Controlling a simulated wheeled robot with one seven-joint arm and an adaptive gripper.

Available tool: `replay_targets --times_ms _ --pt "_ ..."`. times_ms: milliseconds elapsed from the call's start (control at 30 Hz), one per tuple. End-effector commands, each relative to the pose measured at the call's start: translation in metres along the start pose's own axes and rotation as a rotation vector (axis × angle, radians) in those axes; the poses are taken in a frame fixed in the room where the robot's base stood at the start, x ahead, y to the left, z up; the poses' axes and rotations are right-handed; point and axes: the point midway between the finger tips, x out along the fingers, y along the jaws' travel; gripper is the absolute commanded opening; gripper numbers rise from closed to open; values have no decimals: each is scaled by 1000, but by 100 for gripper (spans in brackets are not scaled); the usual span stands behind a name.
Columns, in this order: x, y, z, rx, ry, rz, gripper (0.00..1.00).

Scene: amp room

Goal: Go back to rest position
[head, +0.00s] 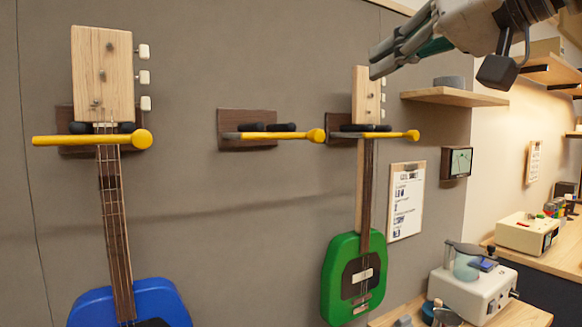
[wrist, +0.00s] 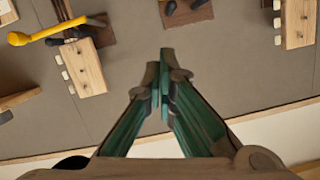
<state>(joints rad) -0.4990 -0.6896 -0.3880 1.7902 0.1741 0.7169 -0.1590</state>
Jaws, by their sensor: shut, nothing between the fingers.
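My gripper (head: 385,60) is at the upper right of the head view, raised beside the headstock of the green guitar (head: 340,285). In the wrist view the fingers (wrist: 165,65) are shut with nothing between them. The green guitar hangs on the right wall hanger. A blue guitar (head: 95,305) hangs on the left hanger, its body cut off by the frame's lower edge. Two wooden headstocks show in the wrist view, one at the left (wrist: 82,67) and one at the upper right (wrist: 298,22).
An empty wall hanger (head: 247,130) with a yellow-tipped bar is between the guitars. A wooden shelf (head: 455,97) sticks out just below my arm. A clipboard (head: 406,200) hangs on the wall. A white device (head: 472,292) stands on a bench at the lower right.

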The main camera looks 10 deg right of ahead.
Motion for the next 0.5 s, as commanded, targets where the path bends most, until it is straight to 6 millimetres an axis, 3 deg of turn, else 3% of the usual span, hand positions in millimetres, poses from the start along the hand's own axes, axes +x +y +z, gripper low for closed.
replay_targets --times_ms 67,167,267,333,500 --pt "2 -1 8 -2 -21 7 0" --pt "6 -3 39 -7 -97 34 0" --pt "11 -4 95 -13 -229 86 0" --pt "10 -4 143 -15 -342 133 0" --pt "-8 6 257 -6 -610 260 0"
